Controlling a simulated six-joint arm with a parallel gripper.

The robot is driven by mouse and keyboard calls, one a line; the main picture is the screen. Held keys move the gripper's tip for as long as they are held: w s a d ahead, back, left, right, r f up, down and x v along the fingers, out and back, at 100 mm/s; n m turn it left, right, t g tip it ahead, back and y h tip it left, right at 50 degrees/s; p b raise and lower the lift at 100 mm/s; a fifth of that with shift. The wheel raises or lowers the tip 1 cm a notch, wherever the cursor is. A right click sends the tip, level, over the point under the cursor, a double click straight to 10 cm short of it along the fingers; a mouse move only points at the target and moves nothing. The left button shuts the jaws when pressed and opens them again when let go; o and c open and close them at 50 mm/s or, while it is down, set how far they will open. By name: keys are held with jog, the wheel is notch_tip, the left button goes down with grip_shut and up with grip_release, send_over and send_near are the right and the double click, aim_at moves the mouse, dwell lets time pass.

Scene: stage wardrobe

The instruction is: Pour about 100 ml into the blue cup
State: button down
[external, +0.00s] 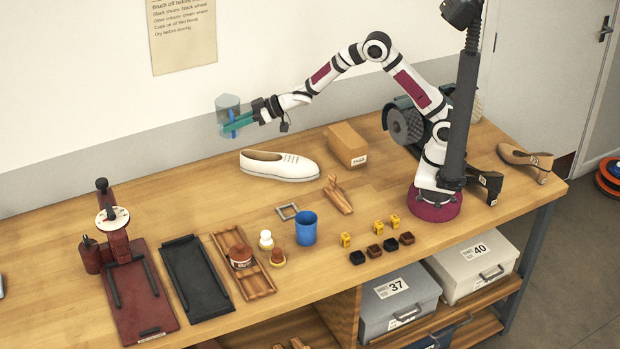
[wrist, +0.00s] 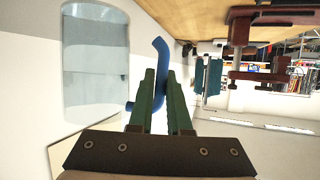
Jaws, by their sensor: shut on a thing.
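The blue cup (external: 306,230) stands upright on the bench in front of my arm; its contents cannot be made out. My gripper (external: 236,122) is held high above the back left of the bench, well away from the cup. Its green fingers (wrist: 155,85) are shut on the blue handle (wrist: 161,55) of a clear jug (external: 228,103). The jug's see-through body (wrist: 95,60) fills the left of the wrist view, beside the fingers. It has a pale bluish tint; I cannot read a liquid level. The cup is not recognizable in the wrist view.

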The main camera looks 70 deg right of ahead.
jog(key=s+d+r+m+t+h, duration=0.1)
jog(key=s+d+r+m+h, duration=0.2)
jog(key=s+r, duration=0.35)
jog(key=s+d+r+m+h, duration=0.1)
jog(key=s+d+r+h, duration=0.1)
jog(key=s+d+r, duration=0.4)
jog(key=shift+w+a+r+m+h, duration=0.65)
jog(key=shift+w+a+r, duration=1.9)
jog(key=shift+a+r, duration=0.75)
jog(key=w+a+f+m+h, duration=0.1)
jog(key=a+f, duration=0.2)
jog(key=a, duration=0.8)
jog(key=w+a+f+h, duration=0.1)
jog(key=w+a+f, duration=0.15)
jog(key=a, duration=0.85)
jog(key=s+a+f+m+h, duration=0.1)
jog(key=s+a+f, duration=1.8)
jog(key=s+f, duration=0.2)
jog(key=shift+s, duration=0.85)
jog(key=shift+s+f+m, duration=0.1)
jog(key=shift+f+m, duration=0.05)
jog(key=shift+m, duration=0.1)
